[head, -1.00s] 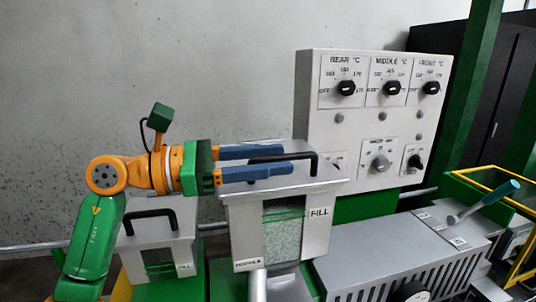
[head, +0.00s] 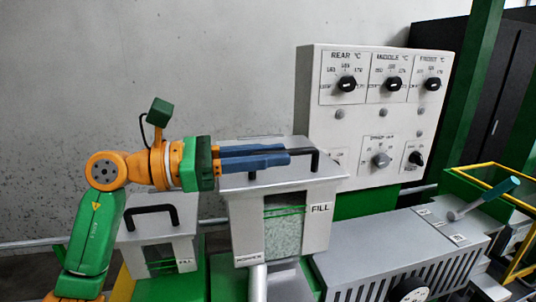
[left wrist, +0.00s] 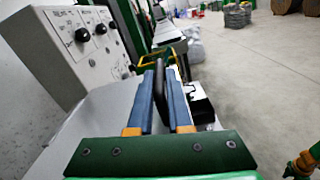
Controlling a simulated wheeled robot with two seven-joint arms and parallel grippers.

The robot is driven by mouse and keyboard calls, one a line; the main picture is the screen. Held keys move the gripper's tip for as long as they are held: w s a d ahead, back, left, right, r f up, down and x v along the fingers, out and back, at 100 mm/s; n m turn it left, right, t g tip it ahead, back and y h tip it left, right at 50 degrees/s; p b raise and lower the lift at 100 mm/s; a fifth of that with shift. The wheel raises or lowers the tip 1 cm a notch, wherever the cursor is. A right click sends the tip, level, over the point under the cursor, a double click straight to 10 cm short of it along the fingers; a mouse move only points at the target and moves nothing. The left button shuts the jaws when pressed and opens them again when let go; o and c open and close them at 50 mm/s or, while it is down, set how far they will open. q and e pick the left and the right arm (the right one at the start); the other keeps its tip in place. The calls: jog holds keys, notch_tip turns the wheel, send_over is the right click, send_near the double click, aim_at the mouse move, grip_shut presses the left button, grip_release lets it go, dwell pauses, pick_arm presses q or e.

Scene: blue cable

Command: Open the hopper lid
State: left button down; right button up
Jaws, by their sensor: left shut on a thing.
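The hopper (head: 245,222) stands in the middle of the head view, a grey box with a window of pale granules and FILL and HOPPER labels. Its grey lid (head: 320,181) lies flat on top and looks closed, with a black bar handle (head: 315,158). My left gripper (head: 288,156) reaches in from the left over the lid, its blue fingers shut on the handle. In the left wrist view the fingers (left wrist: 157,70) are close together, with the dark handle (left wrist: 147,61) between them. The fingers hide part of the handle. My right gripper is in neither view.
A panel (head: 365,120) with several black knobs stands behind the hopper on the right. A smaller hopper (head: 158,240) with a black handle stands at the left. A lever with a teal grip (head: 500,188) rises from the grey machine housing (head: 400,250) at right.

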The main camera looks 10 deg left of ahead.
pick_arm(q)
jog(key=shift+r, duration=0.1)
dwell(0.7)
jog(key=shift+r+p, duration=0.45)
jog(key=shift+p, duration=0.15)
jog(key=w+a+r+n+p, duration=0.2)
jog(key=w+r+n+p, duration=0.2)
jog(key=r+p, duration=0.4)
jog(key=shift+w+r+p, duration=0.3)
jog(key=shift+w+p, duration=0.15)
jog(key=shift+p, duration=1.25)
jog(key=c, duration=0.9)
grip_release()
jog(key=shift+c, duration=0.2)
jog(key=shift+o, duration=0.3)
jog(key=shift+w+f, duration=0.15)
jog(key=shift+w, duration=0.1)
